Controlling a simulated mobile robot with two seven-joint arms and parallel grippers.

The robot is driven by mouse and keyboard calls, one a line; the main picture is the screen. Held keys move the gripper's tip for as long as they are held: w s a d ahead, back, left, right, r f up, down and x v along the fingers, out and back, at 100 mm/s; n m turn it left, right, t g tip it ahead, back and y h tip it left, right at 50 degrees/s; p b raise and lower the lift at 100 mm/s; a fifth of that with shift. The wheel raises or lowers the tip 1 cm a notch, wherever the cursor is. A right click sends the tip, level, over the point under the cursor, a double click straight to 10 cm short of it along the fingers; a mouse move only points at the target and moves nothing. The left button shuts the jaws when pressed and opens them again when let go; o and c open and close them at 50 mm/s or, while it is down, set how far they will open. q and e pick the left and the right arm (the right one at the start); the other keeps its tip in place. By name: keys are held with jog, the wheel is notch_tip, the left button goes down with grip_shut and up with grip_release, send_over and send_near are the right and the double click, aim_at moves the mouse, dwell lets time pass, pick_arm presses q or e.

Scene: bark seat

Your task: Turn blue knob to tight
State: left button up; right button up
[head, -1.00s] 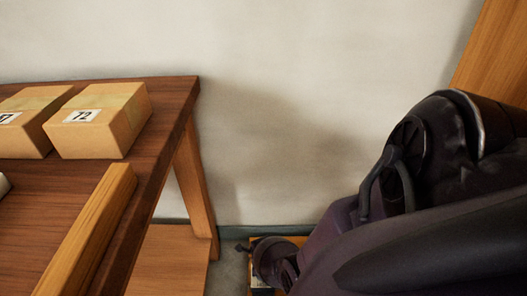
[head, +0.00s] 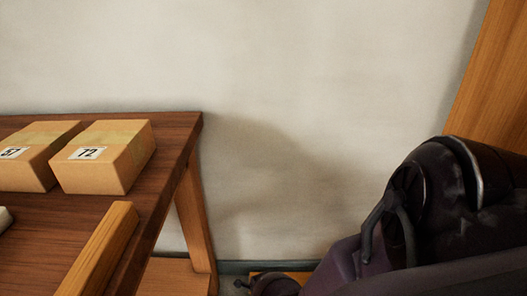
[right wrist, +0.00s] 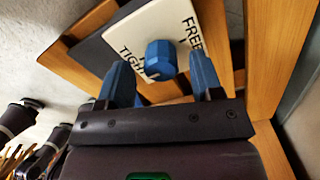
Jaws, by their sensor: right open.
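The blue knob (right wrist: 161,58) shows in the right wrist view, on a white plate (right wrist: 183,18) lettered FREE at the right and TIGHT at the left. The plate sits on a dark panel in a wooden frame. My right gripper (right wrist: 158,66) is open, with one blue finger on each side of the knob in the picture. I cannot tell whether either finger touches it. The knob's pointing direction is not clear. The knob and right gripper do not show in the head view, where my right arm fills the lower right. My left gripper is not in view.
In the head view, a brown wooden table (head: 160,135) at the left holds cardboard boxes, one labelled 72 (head: 103,158). A raised wooden bar (head: 98,250) runs along the table's right part. A wooden post (head: 492,85) stands at the right, before a bare wall (head: 300,70).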

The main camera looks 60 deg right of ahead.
jog(key=r+p, duration=0.1)
jog(key=r, duration=0.2)
jog(key=r+p, duration=0.2)
jog(key=r, duration=0.1)
jog(key=w+r+p, duration=0.1)
jog(key=r+p, duration=0.1)
jog(key=shift+a+r, duration=0.1)
jog(key=shift+r, duration=0.3)
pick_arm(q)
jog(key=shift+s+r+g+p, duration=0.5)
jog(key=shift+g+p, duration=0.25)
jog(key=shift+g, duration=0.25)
pick_arm(e)
jog(key=shift+s+r, duration=0.35)
jog(key=shift+r, duration=0.3)
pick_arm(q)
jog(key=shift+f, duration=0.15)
pick_arm(e)
jog(key=shift+f, duration=0.1)
